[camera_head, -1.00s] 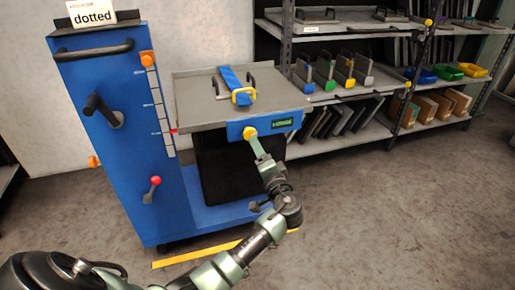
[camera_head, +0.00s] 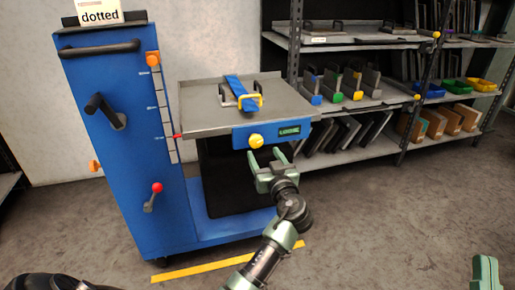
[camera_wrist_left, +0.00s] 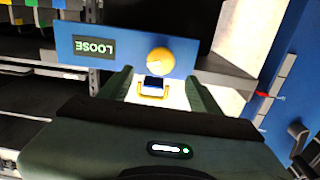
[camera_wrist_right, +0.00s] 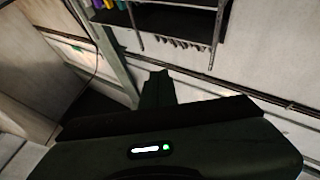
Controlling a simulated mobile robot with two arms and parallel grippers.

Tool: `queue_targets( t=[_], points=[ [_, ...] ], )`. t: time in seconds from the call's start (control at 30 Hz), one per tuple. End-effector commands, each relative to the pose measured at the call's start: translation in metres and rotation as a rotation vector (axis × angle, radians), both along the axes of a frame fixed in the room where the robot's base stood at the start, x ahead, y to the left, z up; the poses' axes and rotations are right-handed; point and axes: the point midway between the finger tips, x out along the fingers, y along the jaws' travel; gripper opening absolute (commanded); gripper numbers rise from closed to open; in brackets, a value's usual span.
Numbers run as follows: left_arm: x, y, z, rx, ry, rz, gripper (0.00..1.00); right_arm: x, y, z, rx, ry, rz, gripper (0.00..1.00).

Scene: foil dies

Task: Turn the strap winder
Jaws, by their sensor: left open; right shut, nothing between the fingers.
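The strap winder's yellow knob (camera_head: 256,141) sits on the blue front panel of the grey table, beside a small display (camera_head: 289,131). In the left wrist view the display (camera_wrist_left: 94,48) reads LOOSE, upside down, and the knob (camera_wrist_left: 160,61) is just beyond the fingertips. A blue strap (camera_head: 235,86) lies over a die with a yellow handle (camera_head: 250,102) on the table. My left gripper (camera_head: 268,158) is open and empty, just in front of and below the knob. My right gripper (camera_head: 487,268) is at the lower right; its fingers (camera_wrist_right: 156,85) are shut and empty.
The blue cart column (camera_head: 122,190) at left carries a black crank handle (camera_head: 105,110), a red-knobbed lever (camera_head: 153,195) and an orange slider (camera_head: 153,58). Shelves (camera_head: 370,100) with dies and bins stand behind at right. The floor at right is clear.

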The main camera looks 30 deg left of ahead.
Motion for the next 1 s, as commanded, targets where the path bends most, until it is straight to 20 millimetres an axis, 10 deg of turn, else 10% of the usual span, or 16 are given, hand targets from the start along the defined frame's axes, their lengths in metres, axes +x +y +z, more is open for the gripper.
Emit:
queue_targets(
  t=[0.9, 1.0],
  points=[
    [0.05, 0.06, 0.0, -0.011, -0.013, 0.001, 0.63, -0.037, -0.004, 0.045, 0.086, -0.295, 0.016, 0.0],
    [0.05, 0.059, 0.0, -0.011, -0.013, 0.001, 0.41, -0.037, -0.004, 0.045, 0.086, -0.295, 0.016, 0.0]
  ],
)
